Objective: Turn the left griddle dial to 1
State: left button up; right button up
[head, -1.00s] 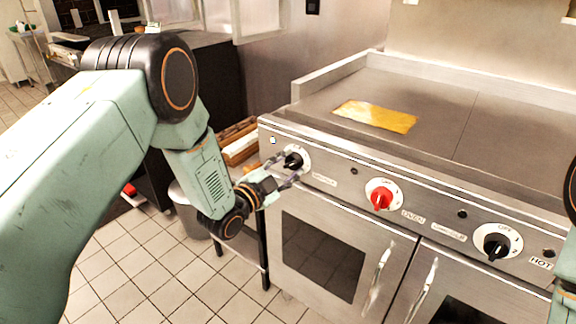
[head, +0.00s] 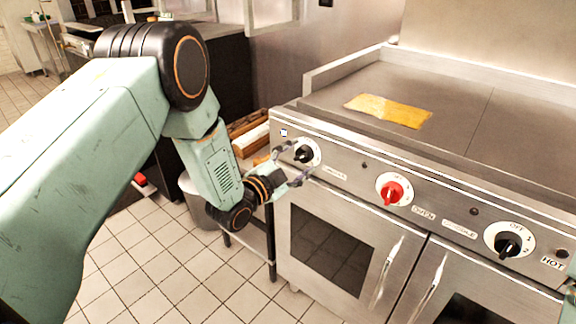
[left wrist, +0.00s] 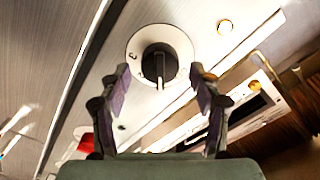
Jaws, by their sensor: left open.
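The left griddle dial (head: 304,153) is a black knob on a white round plate at the left end of the steel front panel. In the left wrist view the dial (left wrist: 158,64) sits ahead of my fingertips, centred between them. My left gripper (head: 292,164) is open, with one finger to each side of the dial; it also shows in the left wrist view (left wrist: 158,85). I cannot tell whether the fingers touch the knob. My right gripper is not in view.
A red oven dial (head: 391,193) and another black dial (head: 508,243) sit farther right on the panel. Oven doors with a handle (head: 386,273) are below. A yellow sheet (head: 389,110) lies on the griddle top (head: 440,88). A grey bin (head: 190,186) stands at left.

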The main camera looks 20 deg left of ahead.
pick_arm(q)
jog(key=v, duration=1.1)
jog(key=shift+s, duration=0.3)
jog(key=s+f+n+g+y, duration=0.4)
jog(key=s+f+n+g, duration=0.5)
jog(key=f, duration=0.6)
jog(key=s+f+n+g+y, duration=0.1)
jog(key=s+f+n+g, duration=0.1)
jog(key=s, duration=1.1)
jog(key=s+f+n+g+y, duration=0.1)
jog(key=s+f+n+g, duration=0.2)
jog(key=s, duration=1)
notch_tip(320, 180, down, 3)
jog(key=g, duration=0.3)
jog(key=shift+s+r, duration=0.2)
jog(key=shift+s, duration=0.15)
